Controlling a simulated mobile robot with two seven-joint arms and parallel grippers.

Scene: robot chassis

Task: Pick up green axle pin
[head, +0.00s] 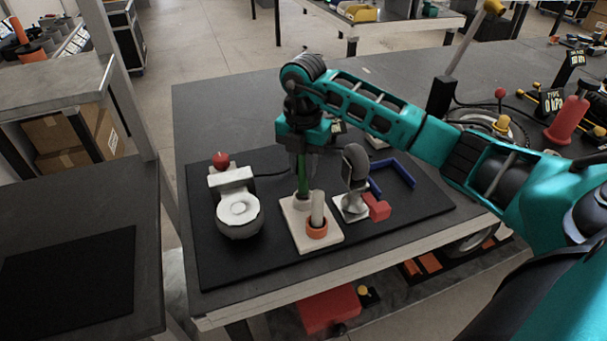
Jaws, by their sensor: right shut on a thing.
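The green axle pin (303,174) stands upright over the rear part of a cream base plate (308,243) on the black mat. Its lower end meets a pale ring on the plate; I cannot tell whether it is still seated there. My right gripper (304,150) points down from above and is shut on the pin's upper part. The fingers are partly hidden by the wrist. In front of the pin, a pale peg (317,208) stands in an orange ring (317,229) on the same plate. My left gripper is not in view.
A white toilet-like part (238,209) with a red knob stands left of the plate. Close on the right are a grey rounded part on a stand (355,175), a red block (377,207) and a blue bracket (397,172). The mat's front left is clear.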

